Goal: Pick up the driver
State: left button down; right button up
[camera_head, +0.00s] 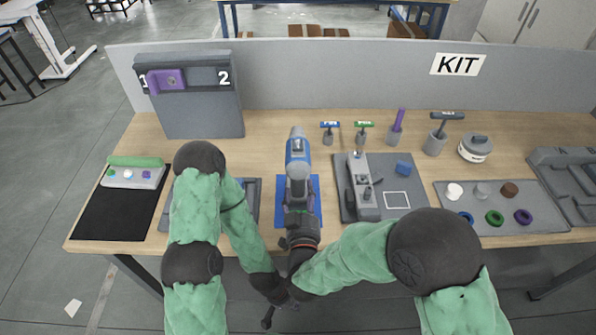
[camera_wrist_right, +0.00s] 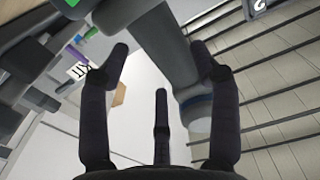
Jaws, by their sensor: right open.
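The driver (camera_head: 297,160) is a blue and grey power tool on a blue mat (camera_head: 317,203) in the middle of the bench. My right gripper (camera_head: 299,218) is at the near end of the driver and hides part of it. In the right wrist view my right gripper (camera_wrist_right: 160,70) has its dark fingers spread, with the driver's grey body (camera_wrist_right: 165,45) between or just beyond them. I cannot tell whether they touch it. My left gripper (camera_head: 268,316) is below, off the bench's front edge; its fingers are too small to read.
A grey fixture (camera_head: 362,190) stands right of the driver, with upright tools (camera_head: 396,127) behind. A tray (camera_head: 540,221) of coloured rings and pegs is at right. A black mat (camera_head: 112,212) lies left. A grey stand (camera_head: 190,110) and partition (camera_head: 330,70) close the back.

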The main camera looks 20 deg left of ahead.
aim_at(302, 186)
jog(key=shift+b+x, duration=0.6)
jog(key=shift+x, duration=1.75)
jog(key=c, duration=1.2)
jog(key=shift+a+r, duration=0.1)
jog(key=shift+r, duration=0.15)
grip_shut()
jog(key=shift+w+r, duration=0.1)
jog(key=shift+w, duration=0.05)
